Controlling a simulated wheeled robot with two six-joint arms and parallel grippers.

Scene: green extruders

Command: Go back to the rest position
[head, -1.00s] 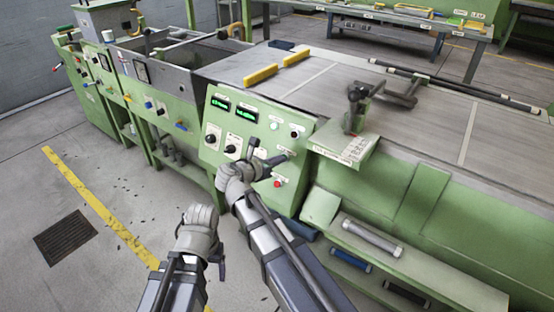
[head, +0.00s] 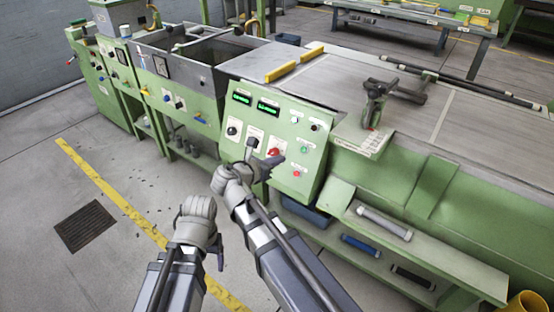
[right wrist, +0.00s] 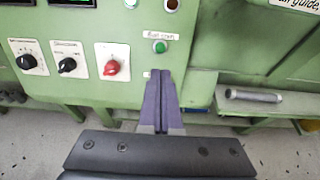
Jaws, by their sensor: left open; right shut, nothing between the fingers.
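My right gripper (head: 272,163) is shut and empty in front of the green control panel (head: 318,142) in the head view. In the right wrist view its purple fingers (right wrist: 164,78) are pressed together below a green button (right wrist: 160,46). A red knob (right wrist: 111,67) and two black knobs are to the left of the fingers. I cannot tell the gap between fingertips and panel. My left gripper (head: 220,258) is open and empty, low in the head view over the grey floor, away from the machine. Its fingers are partly hidden behind the wrist.
The green extruder's flat bed (head: 400,100) bears yellow bars (head: 281,72) and a dark clamp (head: 376,95). A lower shelf (head: 430,254) with several rollers juts out at right. A floor grate (head: 85,226) and yellow line (head: 110,190) lie at left, where the floor is open.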

